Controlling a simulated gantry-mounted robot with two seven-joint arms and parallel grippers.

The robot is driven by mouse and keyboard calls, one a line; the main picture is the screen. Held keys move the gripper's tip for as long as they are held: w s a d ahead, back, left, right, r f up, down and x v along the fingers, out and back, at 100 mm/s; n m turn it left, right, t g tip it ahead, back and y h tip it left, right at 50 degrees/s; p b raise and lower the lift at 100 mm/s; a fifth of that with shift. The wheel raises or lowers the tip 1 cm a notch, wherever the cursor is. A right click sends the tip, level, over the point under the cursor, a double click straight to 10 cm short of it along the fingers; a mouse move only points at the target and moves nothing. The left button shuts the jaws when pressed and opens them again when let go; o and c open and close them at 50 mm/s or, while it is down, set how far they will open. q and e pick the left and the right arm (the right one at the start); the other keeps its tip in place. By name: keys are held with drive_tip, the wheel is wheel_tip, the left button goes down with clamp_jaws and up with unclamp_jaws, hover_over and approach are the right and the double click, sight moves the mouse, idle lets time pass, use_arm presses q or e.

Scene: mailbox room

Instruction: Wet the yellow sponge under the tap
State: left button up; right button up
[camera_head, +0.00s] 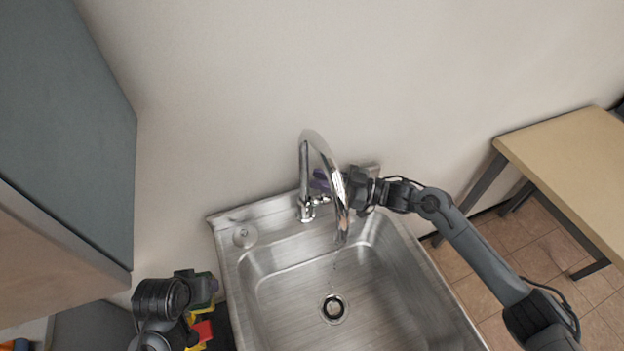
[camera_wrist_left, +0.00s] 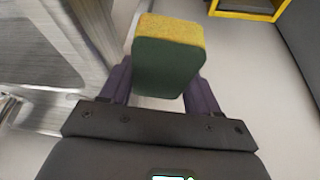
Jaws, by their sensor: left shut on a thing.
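The sponge (camera_wrist_left: 170,60), yellow on its top edge with a dark green face, is between the purple fingers of my left gripper (camera_wrist_left: 160,88), which is shut on it. In the head view my left gripper (camera_head: 203,287) is left of the steel sink (camera_head: 285,290), outside its rim. The chrome tap (camera_head: 305,165) arches over the basin. My right gripper (camera_head: 322,180) is behind the spout, close to the tap's body and small lever (camera_head: 322,200). The spout partly hides its fingers, so contact and opening are unclear. A faint thin line under the spout may be water.
The drain (camera_head: 333,308) lies in the empty basin. A grey cabinet (camera_head: 65,120) hangs at the left. A wooden table (camera_head: 570,160) stands at the right. Red and yellow items (camera_head: 203,331) are below my left gripper.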

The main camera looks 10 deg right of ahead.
drive_tip(key=shift+d, duration=0.15)
drive_tip(key=r+v, duration=0.1)
drive_tip(key=v, duration=1)
drive_tip(key=shift+s+d+f+p, duration=0.25)
drive_tip(key=shift+d+f+p, duration=0.1)
drive_tip(key=shift+f, duration=0.15)
